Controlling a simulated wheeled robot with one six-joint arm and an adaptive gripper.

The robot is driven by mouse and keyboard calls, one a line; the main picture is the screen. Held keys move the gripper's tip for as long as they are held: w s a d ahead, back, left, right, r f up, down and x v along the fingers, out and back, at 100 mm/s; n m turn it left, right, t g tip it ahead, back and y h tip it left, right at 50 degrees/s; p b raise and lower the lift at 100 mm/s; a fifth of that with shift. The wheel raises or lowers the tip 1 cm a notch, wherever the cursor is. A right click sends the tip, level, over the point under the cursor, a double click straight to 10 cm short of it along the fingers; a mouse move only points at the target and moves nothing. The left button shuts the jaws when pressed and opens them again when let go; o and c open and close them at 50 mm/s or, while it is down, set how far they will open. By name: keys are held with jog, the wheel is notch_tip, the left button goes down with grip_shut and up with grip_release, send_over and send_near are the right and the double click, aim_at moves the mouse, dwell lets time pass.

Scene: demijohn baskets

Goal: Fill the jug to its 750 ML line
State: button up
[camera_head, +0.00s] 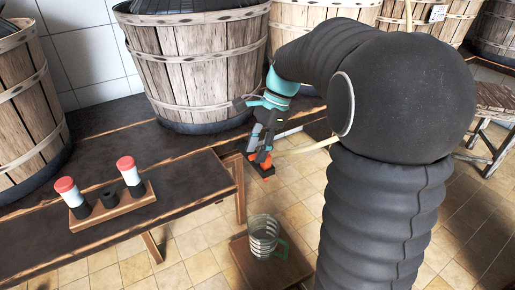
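The jug (264,238) is clear, with pale rings or markings and a green handle on its right. It stands upright on a low wooden stand (245,268). Its 750 ML line cannot be read, and I see no clear liquid level. My gripper (262,158) points down, above and behind the jug in the picture, clear of it. A small orange and black piece (265,167) is at its fingertips. A pale tube (305,148) runs from there to the right and passes behind my arm. Whether the fingers are closed on the piece is too small to tell.
A dark bench (170,195) at left carries a wooden rack (125,207) with two red-capped white cylinders (68,192) (128,170) and an empty middle holder. Large slatted baskets (200,70) stand behind. A wooden stool (492,105) is at right. Tiled floor is open around the stand.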

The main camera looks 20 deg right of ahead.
grip_shut()
jog(key=shift+r+p, duration=0.1)
jog(key=shift+p, duration=0.25)
jog(key=shift+s+d+r+n+g+p, duration=0.15)
jog(key=shift+n+g+p, duration=0.25)
jog(key=shift+n+p, duration=0.7)
jog(key=shift+s+d+f+n+g+h+p, duration=0.1)
jog(key=shift+s+d+n+g+h+p, duration=0.35)
jog(key=shift+n+p, duration=1.2)
jog(key=shift+s+d+f+n+g+h+p, duration=0.15)
jog(key=shift+n+g+h+p, duration=0.45)
jog(key=shift+n+p, duration=1.05)
jog(key=shift+s+d+r+n+g+h+p, duration=0.1)
jog(key=shift+s+d+n+g+h+p, duration=0.15)
jog(key=shift+n+h+p, duration=1.3)
jog(key=shift+d+f+n+y+b, duration=0.1)
jog(key=shift+n+y+b, duration=0.25)
jog(key=shift+n+y, duration=0.4)
